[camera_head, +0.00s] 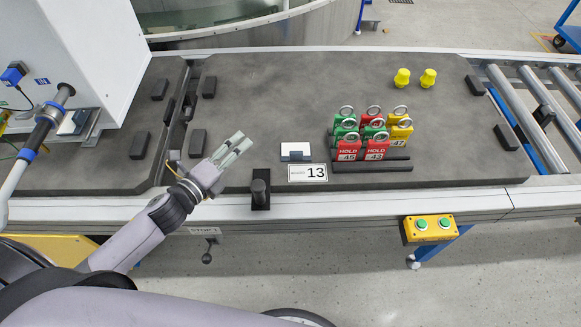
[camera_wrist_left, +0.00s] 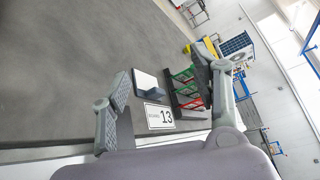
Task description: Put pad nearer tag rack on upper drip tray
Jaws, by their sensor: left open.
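A white pad (camera_head: 296,148) with a dark blue-grey grip along its front edge lies on the grey bench top, left of the tag rack (camera_head: 372,168). The rack holds red, green and yellow tags with rings. My left gripper (camera_head: 236,146) is open and empty, left of this pad and apart from it. In the left wrist view the pad (camera_wrist_left: 147,81) shows between the spread fingers (camera_wrist_left: 160,70), beyond their tips. A similar white and blue piece (camera_head: 74,122) sits on a metal ledge by the white cabinet at left. I cannot clearly make out an upper drip tray. My right gripper is not in view.
A number 13 plate (camera_head: 307,173) lies just in front of the pad, with a black post (camera_head: 260,190) to its left.

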